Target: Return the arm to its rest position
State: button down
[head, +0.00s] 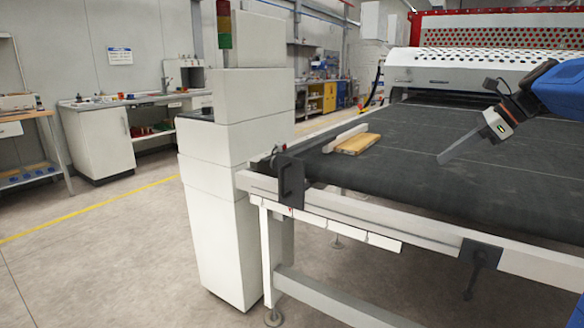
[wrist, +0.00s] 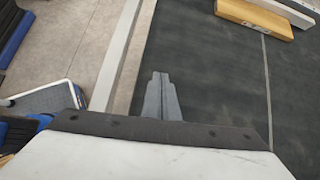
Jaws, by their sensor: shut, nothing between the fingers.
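My gripper (head: 442,160) is at the right of the head view, over the dark conveyor belt (head: 400,185), with its fingers pointing down and to the left. In the wrist view my gripper (wrist: 160,76) shows its two grey fingers together, shut with nothing between them. It is apart from the wooden board (head: 357,144), which lies on the belt near its left side. The board also shows at the top of the wrist view (wrist: 255,17). My blue arm comes in from the right edge of the head view.
A pale strip (head: 345,137) lies beside the board. The belt's light frame rail (head: 400,235) runs along the near side. A white cabinet (head: 222,190) with a signal light (head: 224,25) stands at the belt's left end. The perforated coater hood (head: 480,66) is behind. Most of the belt is bare.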

jog(key=s+a+f+n+g+h, duration=0.1)
jog(key=s+a+f+n+h, duration=0.1)
jog(key=s+a+f+n, duration=0.55)
jog(key=s+a+f+n+h, duration=0.2)
jog(key=s+a+f+n, duration=0.2)
jog(key=s, duration=0.6)
jog(key=s+f+n+t+h, duration=0.1)
jog(key=s+f+n+h, duration=0.2)
jog(key=s+f+n, duration=0.9)
notch_tip(320, 180, down, 2)
jog(key=shift+s+f, duration=0.1)
jog(key=shift+s, duration=1)
jog(key=shift+a, duration=0.1)
